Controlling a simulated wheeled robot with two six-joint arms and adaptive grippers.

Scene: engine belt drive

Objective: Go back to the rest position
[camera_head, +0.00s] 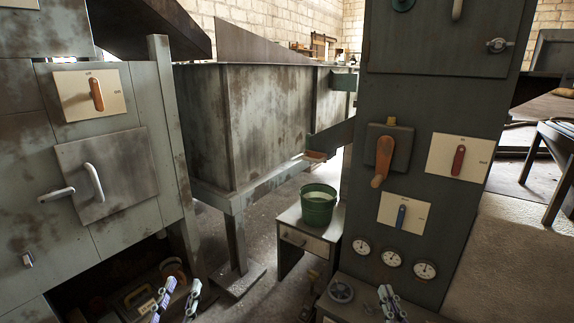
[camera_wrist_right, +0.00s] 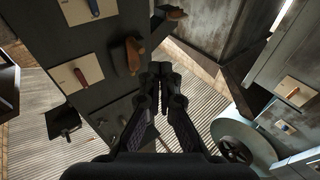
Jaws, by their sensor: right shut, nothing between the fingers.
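My left gripper (camera_head: 178,298) shows at the bottom edge of the head view, in front of the lower opening of the left panel. Its two fingertips are apart, with nothing seen between them. My right gripper (camera_head: 390,302) shows at the bottom edge, in front of the base of the dark cabinet. In the right wrist view the right gripper (camera_wrist_right: 160,72) has its dark fingertips together, with nothing held. The rest of both arms is outside the head view.
The left panel (camera_head: 85,210) has an orange switch (camera_head: 96,94) and a handled door (camera_head: 108,178). The dark cabinet (camera_head: 350,235) carries an orange lever (camera_head: 382,160), red switch (camera_head: 458,160), blue switch (camera_head: 401,217) and gauges (camera_head: 392,258). A green bucket (camera_head: 318,208) stands on a small drawer table (camera_head: 303,243).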

